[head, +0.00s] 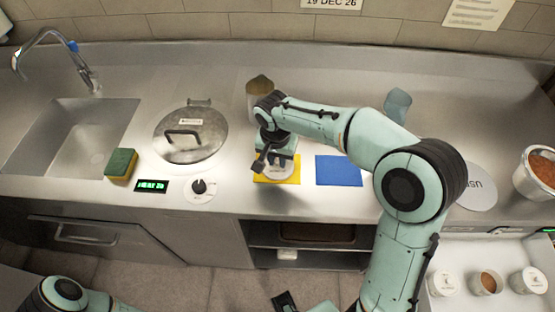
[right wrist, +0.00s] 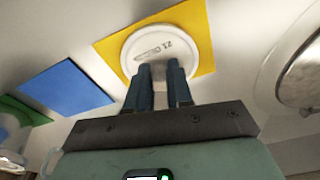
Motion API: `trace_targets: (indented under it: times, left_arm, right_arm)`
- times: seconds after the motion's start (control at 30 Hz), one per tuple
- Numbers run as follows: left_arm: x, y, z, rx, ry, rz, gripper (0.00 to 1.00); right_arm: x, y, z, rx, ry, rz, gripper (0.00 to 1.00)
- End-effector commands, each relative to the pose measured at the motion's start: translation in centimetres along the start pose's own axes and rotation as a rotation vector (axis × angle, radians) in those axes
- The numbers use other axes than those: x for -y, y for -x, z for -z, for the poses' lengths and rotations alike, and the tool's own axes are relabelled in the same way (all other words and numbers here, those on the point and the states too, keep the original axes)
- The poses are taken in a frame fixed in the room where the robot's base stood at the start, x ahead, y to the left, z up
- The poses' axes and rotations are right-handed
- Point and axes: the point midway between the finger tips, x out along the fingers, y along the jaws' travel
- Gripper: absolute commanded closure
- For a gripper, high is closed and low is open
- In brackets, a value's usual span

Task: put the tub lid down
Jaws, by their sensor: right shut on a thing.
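The tub lid (right wrist: 160,52) is a white disc with dark writing. In the right wrist view it lies over the yellow square (right wrist: 196,22), with yellow showing around much of it. In the head view the lid (head: 279,172) is partly hidden beneath my right gripper (head: 279,160), over the yellow square (head: 291,178). My right gripper (right wrist: 160,80) is shut on the lid at its near side. Whether the lid touches the square is hard to tell. A dark part at the head view's bottom edge may be my left gripper (head: 285,302); its jaws cannot be made out.
A blue square (head: 338,170) lies right of the yellow one and is bare. A round metal cover (head: 190,135), a sponge (head: 121,164) and a sink (head: 70,135) are left. Small white tubs (head: 486,283) stand at lower right. An open shelf is below the counter.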

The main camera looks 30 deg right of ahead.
Motion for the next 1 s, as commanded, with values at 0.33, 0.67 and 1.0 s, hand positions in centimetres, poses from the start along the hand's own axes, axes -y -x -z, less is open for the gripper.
trace_targets:
  times: [0.33,0.67,1.0]
  left_arm:
    - [0.0,-0.1,0.0,0.0,0.0,0.0,0.57]
    - [0.1,-0.3,-0.1,0.001,0.001,0.001,0.57]
    - [-0.1,0.1,0.0,-0.001,0.0,0.0,0.57]
  right_arm:
    - [0.0,-0.6,-0.1,0.0,0.0,0.0,1.0]
    - [0.0,-0.9,-0.1,0.0,0.0,0.0,0.54]
    - [0.1,0.8,0.0,-0.004,0.0,0.004,0.54]
